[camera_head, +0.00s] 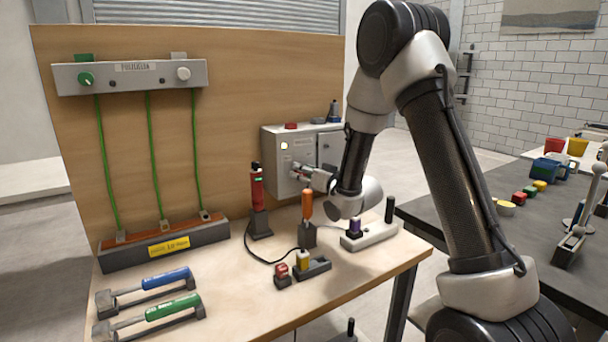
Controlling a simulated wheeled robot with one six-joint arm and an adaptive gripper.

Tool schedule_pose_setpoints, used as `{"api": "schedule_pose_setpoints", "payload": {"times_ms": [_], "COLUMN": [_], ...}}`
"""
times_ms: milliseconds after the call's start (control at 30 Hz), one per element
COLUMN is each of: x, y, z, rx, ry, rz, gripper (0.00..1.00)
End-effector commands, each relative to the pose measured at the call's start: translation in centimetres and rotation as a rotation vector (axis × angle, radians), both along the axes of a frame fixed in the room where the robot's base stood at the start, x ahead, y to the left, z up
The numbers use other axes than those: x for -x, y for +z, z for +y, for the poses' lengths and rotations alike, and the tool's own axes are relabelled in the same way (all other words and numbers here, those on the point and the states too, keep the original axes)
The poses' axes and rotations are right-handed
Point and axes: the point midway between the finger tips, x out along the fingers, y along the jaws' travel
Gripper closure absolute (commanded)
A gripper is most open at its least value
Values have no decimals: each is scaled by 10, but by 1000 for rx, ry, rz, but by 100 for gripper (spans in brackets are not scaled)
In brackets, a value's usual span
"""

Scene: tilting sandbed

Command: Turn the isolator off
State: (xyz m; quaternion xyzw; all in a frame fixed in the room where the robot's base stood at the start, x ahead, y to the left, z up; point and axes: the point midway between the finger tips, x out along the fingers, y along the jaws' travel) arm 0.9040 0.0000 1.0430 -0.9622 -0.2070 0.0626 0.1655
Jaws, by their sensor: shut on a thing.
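The isolator looks to be the grey box (283,150) on the wooden backboard, with a small lit lamp on its front and a red part on top. My gripper (306,171) is at the front face of this box, low and right of the lamp. It is shut on a small part there, which looks like the isolator's handle. The fingers and my wrist hide most of that part, so its position cannot be told.
A red tool (257,188) and an orange-handled tool (307,205) stand upright in holders near my wrist. A grey holder (372,234) with dark pegs is below it. Blue (167,279) and green (174,306) handled tools lie front left.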

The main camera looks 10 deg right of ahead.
Motion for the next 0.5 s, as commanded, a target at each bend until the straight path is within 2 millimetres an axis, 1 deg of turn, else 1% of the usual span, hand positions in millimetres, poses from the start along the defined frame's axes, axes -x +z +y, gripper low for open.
{"api": "schedule_pose_setpoints", "payload": {"times_ms": [67,100,167,200,500], "x": [0,0,0,0,1], "y": [0,0,0,0,0], "z": [0,0,0,0,-1], "rx": [-1,-1,-1,-2,-2], "ry": [-1,-1,-1,-1,-1], "rz": [1,1,1,1,1], "gripper": [88,56,46,42,42]}}
